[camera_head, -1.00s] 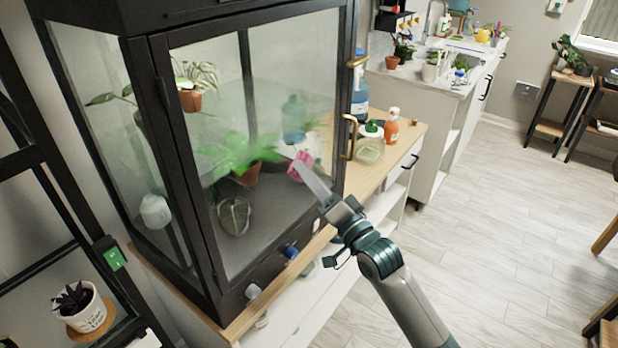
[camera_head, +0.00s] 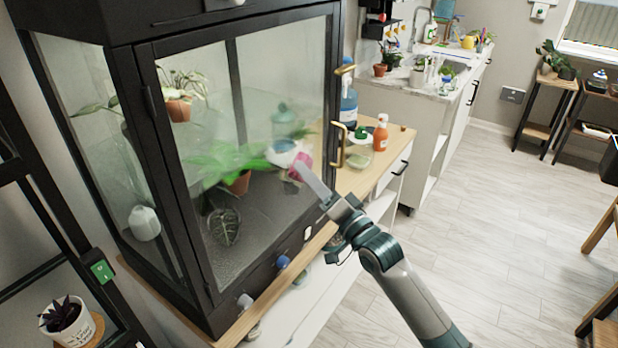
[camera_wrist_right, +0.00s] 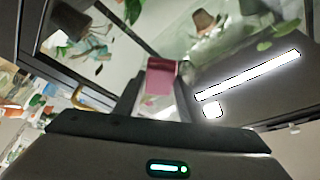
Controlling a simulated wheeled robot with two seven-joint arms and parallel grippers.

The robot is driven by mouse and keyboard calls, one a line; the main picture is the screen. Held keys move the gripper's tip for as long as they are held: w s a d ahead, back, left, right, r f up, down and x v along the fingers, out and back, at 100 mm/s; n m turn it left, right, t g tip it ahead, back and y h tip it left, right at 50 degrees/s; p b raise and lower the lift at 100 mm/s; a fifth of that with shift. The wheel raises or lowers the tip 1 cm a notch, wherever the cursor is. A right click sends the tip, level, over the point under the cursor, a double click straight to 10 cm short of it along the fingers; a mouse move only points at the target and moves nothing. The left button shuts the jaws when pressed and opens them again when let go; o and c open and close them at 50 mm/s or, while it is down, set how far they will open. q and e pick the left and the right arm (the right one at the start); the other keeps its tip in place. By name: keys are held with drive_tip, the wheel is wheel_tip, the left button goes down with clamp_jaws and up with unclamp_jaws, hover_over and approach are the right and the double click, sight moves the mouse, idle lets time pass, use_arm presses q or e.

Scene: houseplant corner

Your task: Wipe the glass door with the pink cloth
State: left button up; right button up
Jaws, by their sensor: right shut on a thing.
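The glass door (camera_head: 205,105) forms the front of a black-framed plant cabinet and looks shut. Parts of the pane look hazy, and the plants behind it are blurred there. The pink cloth (camera_head: 301,163) is at the lower right part of the pane, near the brass handle (camera_head: 339,145). My right gripper (camera_head: 305,172) is shut on the cloth and holds it at the glass; whether it presses firmly I cannot tell. The cloth also shows between the fingers in the right wrist view (camera_wrist_right: 160,78). My left gripper is not in view.
Beside the cabinet, a wooden counter (camera_head: 362,178) holds an orange bottle (camera_head: 381,133), a jar (camera_head: 359,154) and a blue bottle (camera_head: 348,104). A black shelf with a potted succulent (camera_head: 68,322) stands at left. The floor (camera_head: 480,210) at right is largely clear.

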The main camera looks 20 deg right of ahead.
drive_tip(key=w+d+b, duration=0.1)
drive_tip(key=w+d, duration=0.1)
drive_tip(key=d, duration=0.1)
drive_tip(key=shift+w, duration=0.2)
idle(0.3)
